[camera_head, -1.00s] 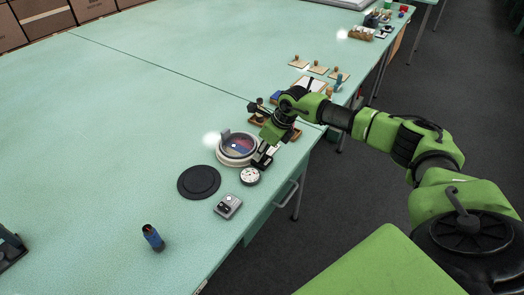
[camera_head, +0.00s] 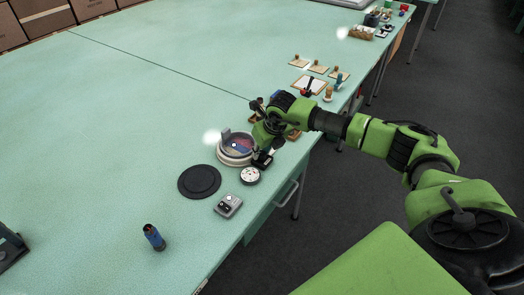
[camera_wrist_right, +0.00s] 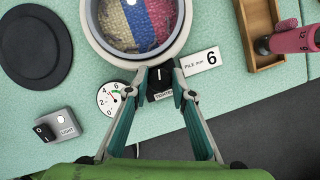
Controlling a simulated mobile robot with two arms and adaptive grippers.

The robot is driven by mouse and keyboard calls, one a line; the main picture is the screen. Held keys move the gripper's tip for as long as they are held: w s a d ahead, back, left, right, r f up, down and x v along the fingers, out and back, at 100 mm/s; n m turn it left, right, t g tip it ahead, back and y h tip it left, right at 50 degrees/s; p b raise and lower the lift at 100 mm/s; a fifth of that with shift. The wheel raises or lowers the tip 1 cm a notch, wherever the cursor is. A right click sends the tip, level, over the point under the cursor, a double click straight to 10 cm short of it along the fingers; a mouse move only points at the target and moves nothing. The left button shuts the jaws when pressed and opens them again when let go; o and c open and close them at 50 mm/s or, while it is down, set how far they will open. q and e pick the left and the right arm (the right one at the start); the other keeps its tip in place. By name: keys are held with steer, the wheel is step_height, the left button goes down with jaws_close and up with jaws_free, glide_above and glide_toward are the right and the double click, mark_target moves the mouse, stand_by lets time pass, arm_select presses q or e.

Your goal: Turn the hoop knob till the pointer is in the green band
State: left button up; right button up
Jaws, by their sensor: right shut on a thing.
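The embroidery hoop (camera_wrist_right: 88,22) is a white ring around red, blue and beige pile; it also shows in the head view (camera_head: 236,160). The dark hoop knob (camera_wrist_right: 160,84) with a white mark is at its near edge, above a "TIGHTEN" label. My right gripper (camera_wrist_right: 160,73) is shut on the knob, one finger each side. In the head view the right gripper (camera_head: 264,152) hides the knob. The round white dial (camera_wrist_right: 110,98) beside it has a green band; its thin pointer is too small to read surely. My left gripper is not in view.
A black disc (camera_head: 199,181), a grey switch box (camera_head: 228,205) and a blue cylinder (camera_head: 153,237) stand nearby on the green table. A "PILE mm 6" card (camera_wrist_right: 200,61) and a wooden tray (camera_wrist_right: 262,60) lie right of the knob. The left tabletop is mostly clear.

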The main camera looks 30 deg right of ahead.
steer(key=shift+m+h+b, duration=0.4)
steer(key=shift+m+h, duration=0.1)
steer(key=shift+m, duration=0.7)
steer(key=o, duration=1.1)
steer(key=shift+o, duration=0.2)
steer(key=v, duration=1.2)
steer(key=shift+w+a, duration=0.1)
steer(key=shift+a, duration=0.05)
